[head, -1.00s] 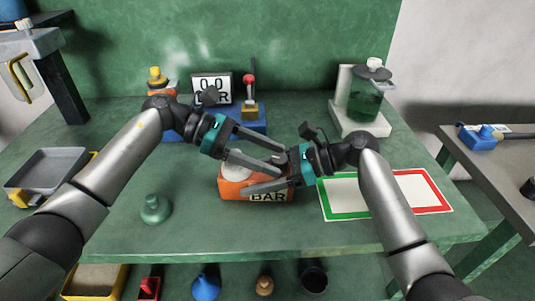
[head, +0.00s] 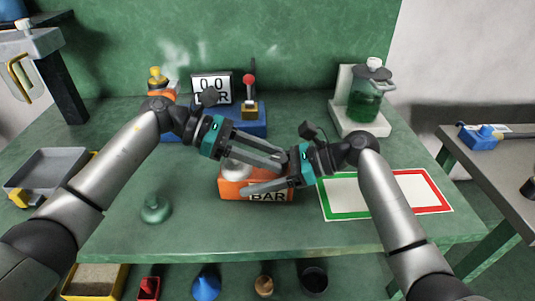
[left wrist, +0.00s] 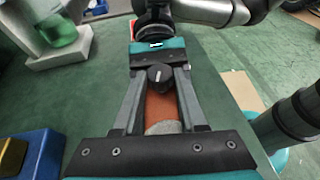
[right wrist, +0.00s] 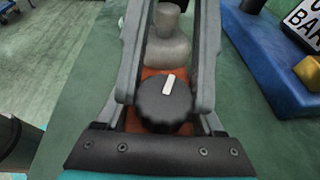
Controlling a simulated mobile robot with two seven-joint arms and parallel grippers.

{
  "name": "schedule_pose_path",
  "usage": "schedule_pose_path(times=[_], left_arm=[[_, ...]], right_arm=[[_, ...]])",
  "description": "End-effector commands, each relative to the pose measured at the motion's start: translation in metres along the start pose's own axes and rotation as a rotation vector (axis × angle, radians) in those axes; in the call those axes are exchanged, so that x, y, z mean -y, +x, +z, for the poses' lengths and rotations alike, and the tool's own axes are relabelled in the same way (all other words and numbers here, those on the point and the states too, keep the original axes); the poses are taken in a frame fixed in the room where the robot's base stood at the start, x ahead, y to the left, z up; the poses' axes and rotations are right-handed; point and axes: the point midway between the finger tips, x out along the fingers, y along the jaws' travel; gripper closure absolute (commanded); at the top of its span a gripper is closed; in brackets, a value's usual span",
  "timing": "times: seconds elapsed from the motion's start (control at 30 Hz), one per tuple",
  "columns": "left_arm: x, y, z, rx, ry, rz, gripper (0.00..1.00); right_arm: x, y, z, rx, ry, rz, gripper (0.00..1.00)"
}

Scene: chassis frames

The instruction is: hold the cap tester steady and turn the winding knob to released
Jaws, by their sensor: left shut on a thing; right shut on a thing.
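The cap tester is an orange block (head: 232,190) lettered BAR, lying on the green bench. A grey domed cap (right wrist: 168,52) sits on its top. The black winding knob (right wrist: 163,105), with a white pointer, is at its right end and also shows in the left wrist view (left wrist: 160,78). My left gripper (head: 285,160) reaches in from the left over the cap, its fingertips shut on either side of the knob. My right gripper (head: 245,186) is shut around the tester body, one finger across its front face. The far finger is mostly hidden.
Behind stand a blue base with a red-knobbed lever (head: 249,85) and a display (head: 211,85). A green jar (head: 366,98) is at back right. A red-and-green framed mat (head: 345,214) lies right, a green weight-like piece (head: 155,209) left.

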Motion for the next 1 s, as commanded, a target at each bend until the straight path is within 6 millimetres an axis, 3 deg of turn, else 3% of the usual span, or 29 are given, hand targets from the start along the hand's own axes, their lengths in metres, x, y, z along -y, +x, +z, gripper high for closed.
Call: schedule_pose_path(times=[0.6,0.63,0.87,1.0], left_arm=[[0.0016,-0.0012,-0.0003,0.000,-0.034,0.089,1.00],[0.0016,-0.0012,-0.0003,0.000,-0.034,0.089,0.56],[0.0019,-0.0008,-0.0001,0.001,-0.034,0.087,0.30],[0.0020,-0.0005,0.0000,0.001,-0.034,0.086,0.29]], right_arm=[[-0.0004,-0.0002,-0.0004,-0.002,0.000,0.002,1.00],[-0.0004,-0.0002,-0.0004,-0.001,0.000,0.002,1.00],[-0.0004,-0.0002,-0.0004,-0.001,0.000,0.002,1.00],[-0.0004,-0.0001,-0.0004,-0.001,0.000,0.002,1.00]])
